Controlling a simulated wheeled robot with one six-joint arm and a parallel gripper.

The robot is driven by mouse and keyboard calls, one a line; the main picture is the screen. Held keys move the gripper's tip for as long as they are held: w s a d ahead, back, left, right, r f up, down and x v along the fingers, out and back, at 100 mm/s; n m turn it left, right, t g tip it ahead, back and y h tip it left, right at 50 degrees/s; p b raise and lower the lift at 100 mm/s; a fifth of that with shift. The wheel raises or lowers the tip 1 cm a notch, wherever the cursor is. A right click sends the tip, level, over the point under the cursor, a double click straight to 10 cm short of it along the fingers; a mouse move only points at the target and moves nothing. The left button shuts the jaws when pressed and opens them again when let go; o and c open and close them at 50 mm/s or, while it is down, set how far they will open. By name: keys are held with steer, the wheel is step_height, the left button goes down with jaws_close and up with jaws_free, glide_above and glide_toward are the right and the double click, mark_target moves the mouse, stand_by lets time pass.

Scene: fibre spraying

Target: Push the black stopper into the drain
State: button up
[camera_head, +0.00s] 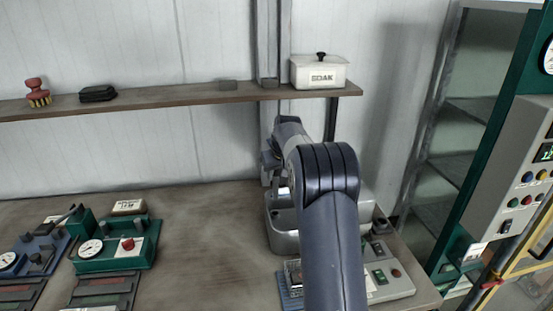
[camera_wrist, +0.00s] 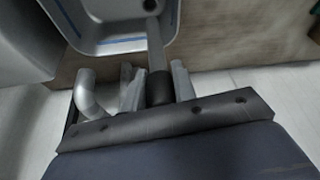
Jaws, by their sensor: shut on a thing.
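In the wrist view my gripper (camera_wrist: 157,85) is shut on a black grip (camera_wrist: 160,90), with a finger on either side. A grey shaft (camera_wrist: 155,45) runs from this grip into the grey basin (camera_wrist: 105,42). A small dark round spot (camera_wrist: 151,5) shows in the basin floor at the top edge, near the shaft's far end. I cannot tell whether it is the black stopper or the open drain. In the head view the basin (camera_head: 282,242) stands at the right of the bench, and my arm hides much of it.
A curved grey pipe (camera_wrist: 88,95) is close beside the left finger. A shelf (camera_head: 190,98) above the bench carries a white SOAK box (camera_head: 319,73), a brush (camera_head: 37,92) and a black block (camera_head: 97,93). A green gauge unit (camera_head: 115,246) sits left; the bench middle is clear.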

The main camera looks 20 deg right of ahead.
mark_target(275, 192)
steer(key=shift+w, duration=0.6)
steer(key=shift+s, duration=0.15)
steer(key=shift+r, duration=0.1)
steer(key=shift+f+b, duration=1.7)
steer(key=shift+f, duration=1.25)
steer(key=shift+f+b, duration=0.65)
steer(key=shift+f, duration=0.85)
steer(key=o, duration=1.1)
steer(key=shift+r, duration=0.1)
